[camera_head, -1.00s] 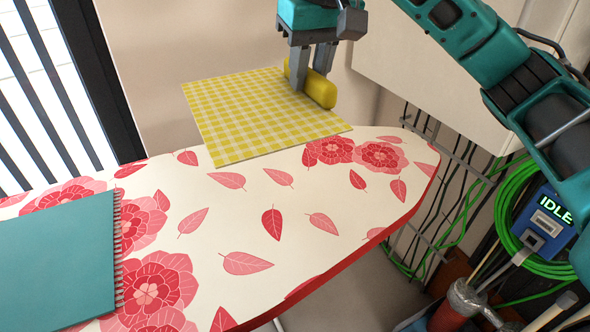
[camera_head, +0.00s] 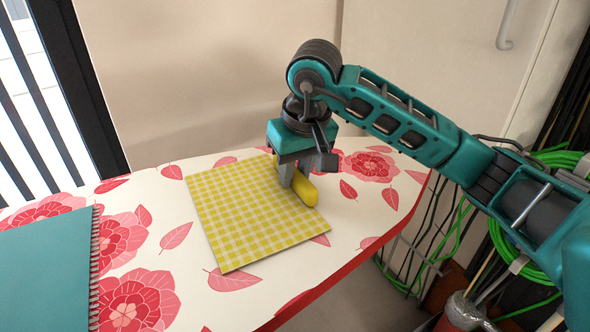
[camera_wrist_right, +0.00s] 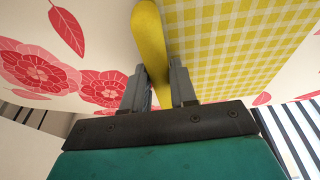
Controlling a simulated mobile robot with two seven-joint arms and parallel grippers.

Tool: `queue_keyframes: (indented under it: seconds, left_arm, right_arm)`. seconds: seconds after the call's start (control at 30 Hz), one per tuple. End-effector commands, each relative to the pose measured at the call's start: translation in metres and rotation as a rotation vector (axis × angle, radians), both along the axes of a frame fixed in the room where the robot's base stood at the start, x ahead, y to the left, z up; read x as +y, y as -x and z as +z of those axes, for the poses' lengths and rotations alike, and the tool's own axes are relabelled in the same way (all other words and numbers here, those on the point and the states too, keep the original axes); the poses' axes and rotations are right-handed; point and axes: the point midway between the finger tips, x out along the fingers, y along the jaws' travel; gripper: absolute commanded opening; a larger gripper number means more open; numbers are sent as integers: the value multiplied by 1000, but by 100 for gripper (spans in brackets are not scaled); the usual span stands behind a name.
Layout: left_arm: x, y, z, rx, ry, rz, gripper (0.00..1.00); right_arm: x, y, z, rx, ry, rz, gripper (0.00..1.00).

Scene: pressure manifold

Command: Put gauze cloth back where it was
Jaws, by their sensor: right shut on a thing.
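A yellow-and-white checked cloth (camera_head: 245,215), which I take as the gauze cloth, lies flat over the floral ironing board (camera_head: 170,205). A solid yellow rounded bar (camera_head: 304,190) sits at its right edge and appears joined to it. My right gripper (camera_head: 294,178) is shut on this bar, pointing down. In the right wrist view the bar (camera_wrist_right: 150,40) runs between the fingers (camera_wrist_right: 168,88), with the cloth (camera_wrist_right: 235,40) to the right. Whether the cloth touches the board or hovers just above it, I cannot tell. My left gripper is not in view.
A teal spiral notebook (camera_head: 45,270) lies on the board at the left. Bare board shows around the cloth. A wall stands behind, and green cables (camera_head: 505,250) hang at the right beyond the board's end.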

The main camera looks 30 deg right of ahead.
Motion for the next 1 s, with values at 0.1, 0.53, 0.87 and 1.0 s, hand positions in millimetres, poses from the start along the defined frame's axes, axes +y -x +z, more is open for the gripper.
queue_keyframes:
  seconds: [0.1,0.53,0.87,1.0]
  left_arm:
    - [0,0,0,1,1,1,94]
    - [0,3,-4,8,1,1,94]
    - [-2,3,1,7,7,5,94]
    - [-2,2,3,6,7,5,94]
  right_arm:
    - [0,0,1,-2,0,0,0]
    - [0,0,-1,-1,0,0,52]
    - [0,0,4,-1,-1,0,52]
    - [0,4,24,-6,0,0,52]
